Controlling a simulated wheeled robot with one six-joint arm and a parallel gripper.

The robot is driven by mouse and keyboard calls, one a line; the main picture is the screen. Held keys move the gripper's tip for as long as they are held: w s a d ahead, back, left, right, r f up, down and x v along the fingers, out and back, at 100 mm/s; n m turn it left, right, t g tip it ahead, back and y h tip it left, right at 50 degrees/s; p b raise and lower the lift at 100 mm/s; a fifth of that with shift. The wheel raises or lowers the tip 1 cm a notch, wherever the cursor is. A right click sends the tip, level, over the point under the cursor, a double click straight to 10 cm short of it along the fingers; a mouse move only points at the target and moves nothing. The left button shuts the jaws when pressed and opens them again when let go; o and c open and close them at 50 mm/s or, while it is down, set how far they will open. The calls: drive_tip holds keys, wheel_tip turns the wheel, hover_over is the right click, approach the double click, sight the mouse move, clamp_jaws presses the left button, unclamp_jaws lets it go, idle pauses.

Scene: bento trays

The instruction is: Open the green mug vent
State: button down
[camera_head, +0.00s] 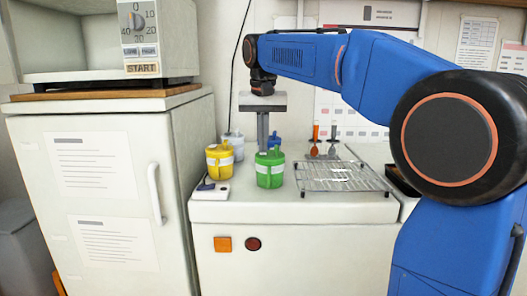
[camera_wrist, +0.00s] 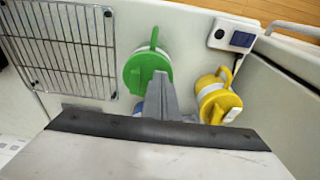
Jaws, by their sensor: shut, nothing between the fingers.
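The green mug (camera_head: 270,174) stands upright on the white counter, with a lid and a pale band around its body. In the wrist view the green mug (camera_wrist: 140,66) shows from above, its handle pointing up in the picture. Its vent cannot be made out clearly; my fingers cover part of the lid in the wrist view. My gripper (camera_head: 262,147) points down, shut and empty, beside and behind the green mug in the head view. In the wrist view my gripper (camera_wrist: 161,76) overlaps the lid's right edge; I cannot tell whether it touches.
A yellow mug (camera_head: 219,164) stands left of the green one. A white mug (camera_head: 233,142) and a blue mug (camera_head: 274,142) stand behind. A wire rack (camera_head: 340,177) lies to the right. A small white device (camera_head: 211,192) lies at the front left. A tall cabinet (camera_head: 95,190) borders the left.

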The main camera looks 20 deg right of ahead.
wheel_tip(320, 180, up, 7)
idle(1.4)
drive_tip(key=s+d+f+n+t, duration=0.1)
drive_tip(key=s+d+f, duration=0.2)
drive_tip(key=s+f, duration=1.3)
drive_tip(key=s+d+f+n+t, duration=0.2)
drive_tip(key=s+d+f, duration=0.2)
drive_tip(key=s+f, duration=1.3)
drive_tip(key=shift+s+f+n+y, duration=0.15)
drive_tip(key=shift+f+n+y, duration=0.15)
